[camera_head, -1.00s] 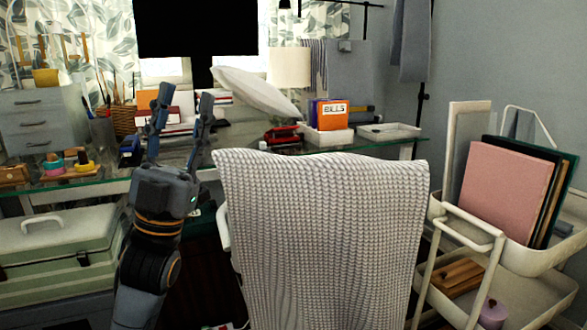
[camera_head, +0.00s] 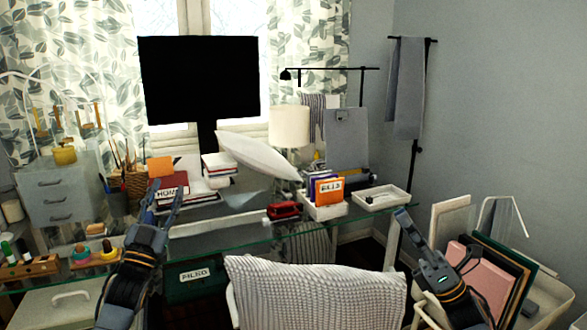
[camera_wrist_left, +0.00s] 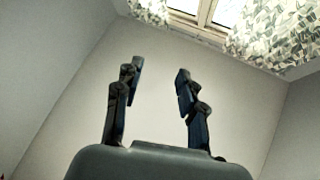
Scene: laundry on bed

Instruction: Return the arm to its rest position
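My left gripper (camera_head: 163,203) stands upright at the left, in front of the glass desk. Its two fingers are apart with nothing between them; the left wrist view shows the same open fingers (camera_wrist_left: 157,88) against a bare wall and ceiling. My right gripper (camera_head: 437,238) is at the lower right, close to the cart with the folders. Its fingers appear spread, with nothing seen between them. Both grippers point upward.
A chair with a knitted grey cover (camera_head: 315,295) stands front centre between my arms. The glass desk (camera_head: 225,238) behind holds books, a lamp (camera_head: 289,127), a bills box (camera_head: 327,205) and a white tray (camera_head: 381,198). A cart (camera_head: 548,298) with folders (camera_head: 478,282) stands at the right.

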